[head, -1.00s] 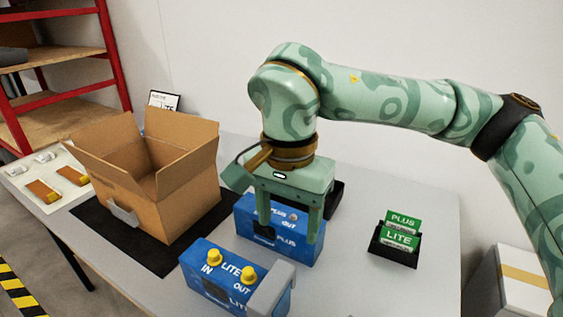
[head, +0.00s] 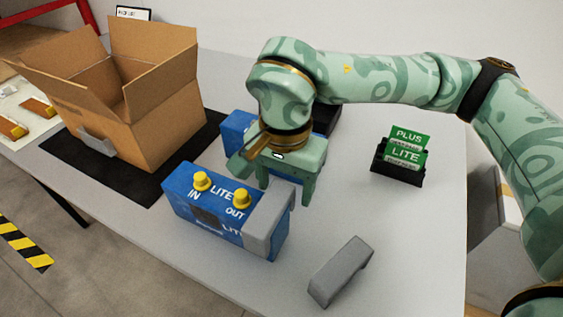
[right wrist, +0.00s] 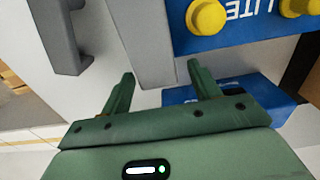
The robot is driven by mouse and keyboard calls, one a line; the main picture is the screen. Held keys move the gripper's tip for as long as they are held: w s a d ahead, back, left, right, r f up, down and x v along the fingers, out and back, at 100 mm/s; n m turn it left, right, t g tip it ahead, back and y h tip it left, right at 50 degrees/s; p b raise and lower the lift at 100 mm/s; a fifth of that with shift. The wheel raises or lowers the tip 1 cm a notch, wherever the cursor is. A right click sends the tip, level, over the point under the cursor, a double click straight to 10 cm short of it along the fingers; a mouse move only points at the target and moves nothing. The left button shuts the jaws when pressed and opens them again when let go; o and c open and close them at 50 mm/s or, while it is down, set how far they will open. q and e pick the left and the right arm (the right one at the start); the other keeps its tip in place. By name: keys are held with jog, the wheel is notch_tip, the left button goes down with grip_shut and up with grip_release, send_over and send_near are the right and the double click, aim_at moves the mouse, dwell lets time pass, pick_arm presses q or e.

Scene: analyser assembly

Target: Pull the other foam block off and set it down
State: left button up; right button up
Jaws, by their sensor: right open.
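The blue LITE analyser (head: 178,203) stands on the table with two yellow caps on top. A grey foam block (head: 262,232) sits over its right end; it also shows in the right wrist view (right wrist: 143,40). Another grey foam block (head: 341,271) lies loose on the table to the right, and shows at upper left in the right wrist view (right wrist: 56,32). My right gripper (head: 287,192) is open and empty, just behind the fitted foam. In the right wrist view its fingertips (right wrist: 162,77) point toward that foam's end; contact cannot be told. My left gripper is not in view.
The blue PLUS analyser (head: 236,127) stands behind, partly hidden by my right gripper. An open cardboard box (head: 156,125) stands on a black mat (head: 90,176) at left. A black holder (head: 398,173) with green cards is at right. Table around the loose foam is clear.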

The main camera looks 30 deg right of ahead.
jog(key=shift+f, duration=0.75)
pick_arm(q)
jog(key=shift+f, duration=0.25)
pick_arm(e)
jog(key=c, duration=1.1)
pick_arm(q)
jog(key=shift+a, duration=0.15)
pick_arm(e)
jog(key=shift+r, duration=0.1)
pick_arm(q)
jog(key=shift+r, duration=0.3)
pick_arm(e)
jog(key=shift+r, duration=0.35)
